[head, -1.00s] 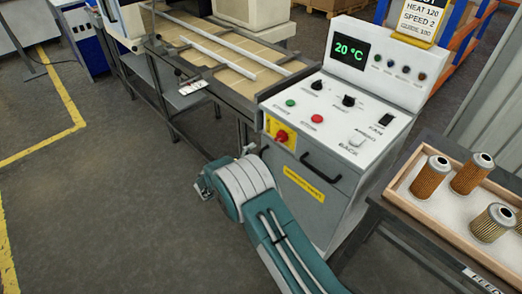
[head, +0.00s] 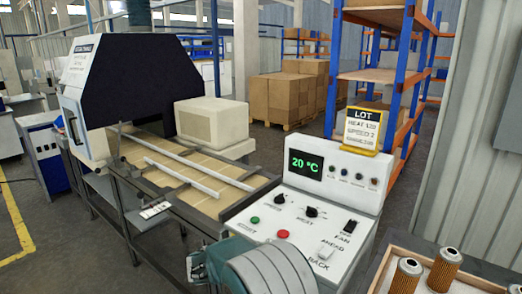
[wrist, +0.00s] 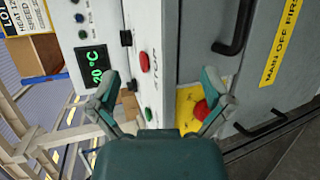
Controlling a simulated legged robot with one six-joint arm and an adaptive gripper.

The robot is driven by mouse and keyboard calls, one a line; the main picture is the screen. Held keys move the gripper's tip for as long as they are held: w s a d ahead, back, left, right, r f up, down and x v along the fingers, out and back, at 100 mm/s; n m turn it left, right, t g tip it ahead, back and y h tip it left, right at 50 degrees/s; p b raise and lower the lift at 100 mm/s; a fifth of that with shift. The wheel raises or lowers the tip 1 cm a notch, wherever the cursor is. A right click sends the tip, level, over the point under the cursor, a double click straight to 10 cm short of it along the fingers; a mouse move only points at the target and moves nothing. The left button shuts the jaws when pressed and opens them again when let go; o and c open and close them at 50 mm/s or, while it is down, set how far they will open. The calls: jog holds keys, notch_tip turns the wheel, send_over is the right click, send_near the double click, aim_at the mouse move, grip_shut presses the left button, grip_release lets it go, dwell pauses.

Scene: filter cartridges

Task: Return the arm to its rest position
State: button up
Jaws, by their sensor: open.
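In the wrist view my gripper (wrist: 160,98) is open, its two teal and grey fingers spread wide with nothing between them. It faces the control cabinet, which appears turned on its side there. The red main switch (wrist: 201,110) on its yellow plate shows beside the right finger, partly covered by it. The red stop button (wrist: 145,62) shows beyond the fingers. I cannot tell any contact with the cabinet. In the head view my teal and grey arm (head: 268,268) shows at the bottom, in front of the control panel (head: 300,228); the fingers are not clear there.
The panel display (head: 305,165) reads 20 °C, with a lot card (head: 363,130) above. A conveyor (head: 185,180) runs back left to a dark-fronted machine. A wooden tray (head: 378,275) with filter cartridges (head: 445,268) stands at the right. Open floor lies at far left.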

jog(key=s+d+r+m+g+y, duration=0.4)
jog(key=s+d+r+g+y, duration=0.1)
jog(key=s+d+r, duration=0.75)
jog(key=s+d+m+t+y, duration=0.1)
jog(key=s+m+y, duration=0.1)
jog(key=s, duration=0.8)
jog(key=s+d+r+m+t+y, duration=0.1)
jog(key=s+y, duration=0.4)
jog(key=s, duration=0.6)
jog(key=shift+r+m+t, duration=0.25)
jog(key=shift+m+t, duration=0.25)
jog(key=shift+m, duration=0.1)
jog(key=shift+w, duration=0.1)
